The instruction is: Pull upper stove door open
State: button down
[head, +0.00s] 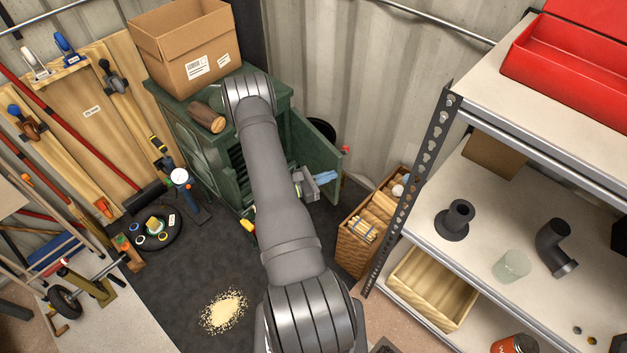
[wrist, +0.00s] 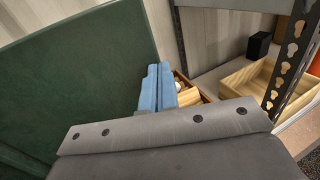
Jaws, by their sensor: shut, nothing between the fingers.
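The green stove (head: 190,140) stands at the back, partly hidden behind my arm. A green door panel (head: 318,142) stands swung out from its right side, with a red knob (head: 345,150) at its outer edge. Dark slats (head: 236,162) show in the stove's front. My gripper (head: 326,177) is beside the panel, on its stove-facing side. Its blue fingers (wrist: 156,88) are shut together and empty. In the wrist view a large green panel (wrist: 75,70) fills the left, close to the fingers; I cannot tell whether they touch it.
A cardboard box (head: 185,50) and a log (head: 207,117) sit on the stove. A wicker basket (head: 355,240) with wood pieces stands right of the door. A shelf unit (head: 500,190) is farther right. Spilled pellets (head: 224,310) lie on the dark floor mat (head: 175,270).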

jog(key=x, duration=0.6)
jog(key=shift+w+a, duration=0.2)
jog(key=shift+w, duration=0.15)
jog(key=s+a, duration=0.9)
jog(key=s, duration=0.1)
jog(key=shift+a, duration=0.4)
jog(key=w+d, duration=0.9)
jog(key=shift+w+d, duration=0.25)
jog(key=shift+w, duration=0.15)
